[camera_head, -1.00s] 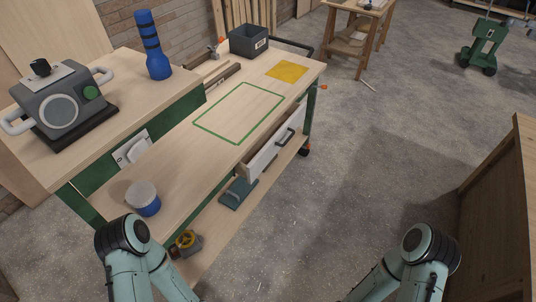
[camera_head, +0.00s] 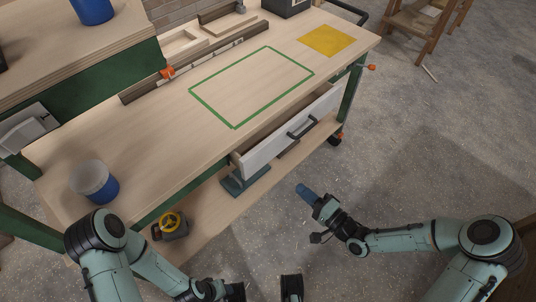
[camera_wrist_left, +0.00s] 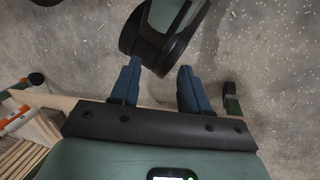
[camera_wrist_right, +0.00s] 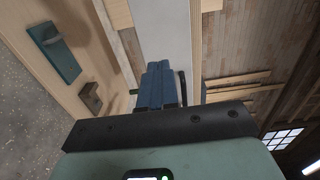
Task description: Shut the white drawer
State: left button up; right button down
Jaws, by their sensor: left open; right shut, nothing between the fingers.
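The white drawer (camera_head: 270,150) under the workbench top stands partly pulled out, with a gap behind its front. Its dark handle (camera_head: 302,128) is on the front face. My right gripper (camera_head: 306,191) is shut and empty, with its blue fingers pointing toward the drawer front and apart from it. In the right wrist view, my shut fingers (camera_wrist_right: 160,82) point at the white drawer front (camera_wrist_right: 164,28), with parts of the dark handle (camera_wrist_right: 183,86) showing beside them. My left gripper (camera_wrist_left: 158,88) is open and empty over the floor; in the head view it is mostly cut off at the bottom edge.
The workbench top (camera_head: 130,150) carries a blue-and-white tub (camera_head: 95,182), a green taped outline and a yellow sheet (camera_head: 325,40). Below, the lower shelf (camera_head: 215,210) holds a yellow-handled valve (camera_head: 170,225). An orange-tipped vise handle (camera_head: 369,67) sticks out at right.

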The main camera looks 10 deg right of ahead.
jog(key=b, duration=0.3)
send_near(264, 156)
jog(key=x, duration=0.5)
jog(key=shift+w+a+f, duration=0.1)
jog(key=shift+w+a, duration=0.05)
jog(key=shift+w, duration=0.05)
pick_arm(q)
jog(key=w+a+f+t, duration=0.1)
jog(key=w+a+f, duration=0.1)
jog(key=w+f, duration=0.1)
jog(key=shift+w+a+f+t+y, duration=0.15)
jog(key=shift+w+f+t+y, duration=0.2)
jog(key=shift+w, duration=0.55)
pick_arm(e)
jog(key=shift+w+a, duration=0.45)
jog(key=shift+w, duration=0.1)
